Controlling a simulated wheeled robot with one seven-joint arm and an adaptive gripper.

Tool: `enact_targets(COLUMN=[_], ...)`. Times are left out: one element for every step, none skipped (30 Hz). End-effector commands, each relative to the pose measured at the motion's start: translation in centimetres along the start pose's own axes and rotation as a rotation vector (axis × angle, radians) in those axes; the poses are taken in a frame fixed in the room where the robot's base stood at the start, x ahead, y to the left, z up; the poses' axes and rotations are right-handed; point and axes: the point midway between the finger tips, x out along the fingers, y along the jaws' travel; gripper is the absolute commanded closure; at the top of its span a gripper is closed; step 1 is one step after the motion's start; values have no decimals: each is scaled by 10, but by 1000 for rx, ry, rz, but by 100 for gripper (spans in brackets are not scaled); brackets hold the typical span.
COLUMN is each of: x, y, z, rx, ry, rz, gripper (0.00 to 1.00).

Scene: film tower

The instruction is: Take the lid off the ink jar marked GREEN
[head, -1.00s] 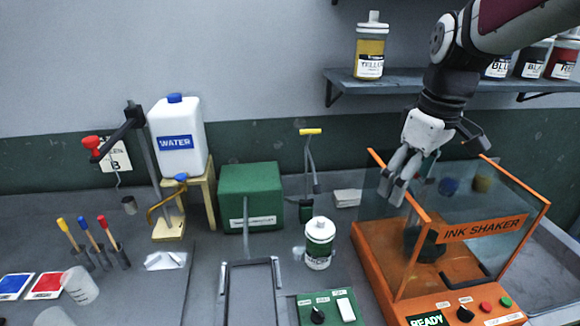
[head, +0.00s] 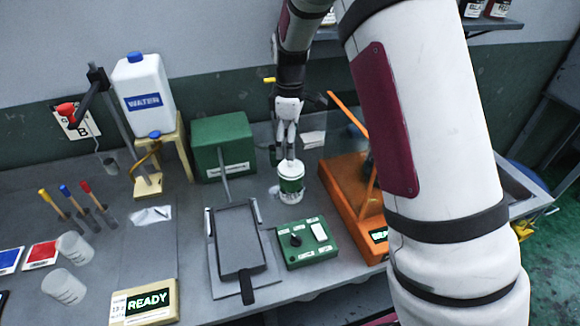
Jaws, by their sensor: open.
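The ink jar (head: 290,186) stands upright on the bench, right of the green box. It has a white lid (head: 289,168) on top and a green band with a label too small to read. My gripper (head: 286,150) points down directly above the jar, its fingers open around or just over the lid's top. I cannot tell whether the fingers touch the lid.
A dark tray (head: 238,240) and a green control box (head: 305,243) lie in front of the jar. The orange ink shaker (head: 345,195) stands to its right, partly hidden by my arm. The green box (head: 222,146) and water jug (head: 143,92) are to the left.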

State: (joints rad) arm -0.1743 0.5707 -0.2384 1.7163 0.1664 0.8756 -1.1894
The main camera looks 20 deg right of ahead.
Motion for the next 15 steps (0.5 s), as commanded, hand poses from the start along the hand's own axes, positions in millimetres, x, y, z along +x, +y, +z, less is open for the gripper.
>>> enact_targets(x=[6,9,13,15,16,17,19,20,24,27,30,36,39,43,48], y=[-1,-1,-1,0,0,0,0,-1,-1,-2,-2,-3,-3,-3,-3], z=[0,0,0,0,0,0,0,0,1,1,1,2,2,2,3], rx=[0,0,0,0,-1,-1,-1,0,0,1,1,0,-1,0,1], ry=[-1,-1,-1,-1,0,0,0,-1,-1,-1,-1,-2,-3,-2,-2], rz=[-2,-2,-1,0,0,1,0,0,-1,-2,-2,-2,-3,-2,-1], gripper=[17,17,17,17,17,17,17,17,17,17,17,17,17,17,17])
